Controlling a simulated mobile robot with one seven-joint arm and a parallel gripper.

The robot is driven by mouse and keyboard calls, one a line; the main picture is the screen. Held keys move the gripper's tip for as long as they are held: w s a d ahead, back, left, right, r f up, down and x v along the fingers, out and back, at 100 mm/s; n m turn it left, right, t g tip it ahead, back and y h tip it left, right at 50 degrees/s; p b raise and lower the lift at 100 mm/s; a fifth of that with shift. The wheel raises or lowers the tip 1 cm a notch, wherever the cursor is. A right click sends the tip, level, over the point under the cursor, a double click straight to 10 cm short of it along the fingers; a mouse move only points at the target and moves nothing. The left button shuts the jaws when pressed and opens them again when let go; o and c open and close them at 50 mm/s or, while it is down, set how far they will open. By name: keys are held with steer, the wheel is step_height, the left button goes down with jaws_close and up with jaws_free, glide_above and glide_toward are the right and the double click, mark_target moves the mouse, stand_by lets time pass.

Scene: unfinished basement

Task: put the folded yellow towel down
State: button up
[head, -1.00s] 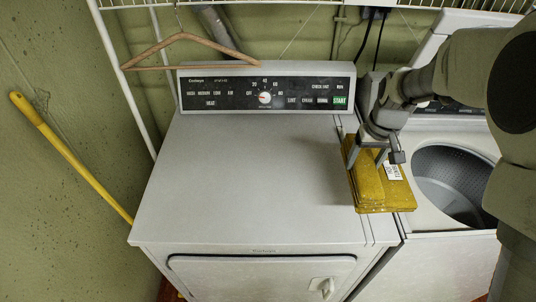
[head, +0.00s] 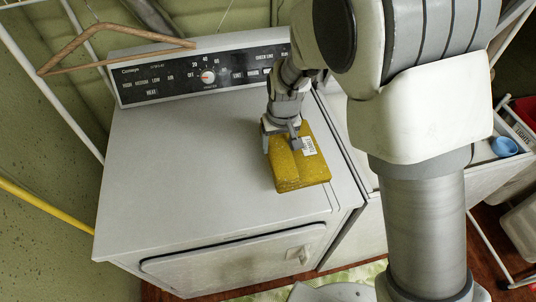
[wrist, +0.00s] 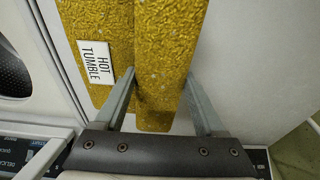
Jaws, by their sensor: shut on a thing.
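The folded yellow towel (head: 306,177) is at the right part of the white dryer's top (head: 180,170) in the head view. It has a white label reading "HOT TUMBLE". My gripper (head: 281,146) is shut on the towel's rear left part. In the wrist view the towel (wrist: 165,60) fills the upper middle, and the fingers of my gripper (wrist: 160,85) stand on either side of its narrower near fold. I cannot tell whether the towel's underside touches the dryer top.
The dryer's control panel (head: 205,75) stands along the back. A wooden hanger (head: 115,45) hangs at the back left. A yellow pole (head: 45,217) leans at the far left. The dryer top left of the towel is clear. A blue cup (head: 504,146) is at the far right.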

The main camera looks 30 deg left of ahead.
steer(key=shift+s+a+f, duration=0.3)
steer(key=shift+s, duration=0.15)
steer(key=shift+s+a+f, duration=0.25)
steer(key=shift+s, duration=0.15)
steer(key=shift+s+f, duration=0.1)
steer(key=shift+f, duration=0.15)
steer(key=shift+f+p, duration=0.45)
steer(key=shift+f, duration=1.4)
steer(key=shift+f, duration=0.15)
steer(key=o, duration=1.5)
steer(key=shift+o, duration=0.2)
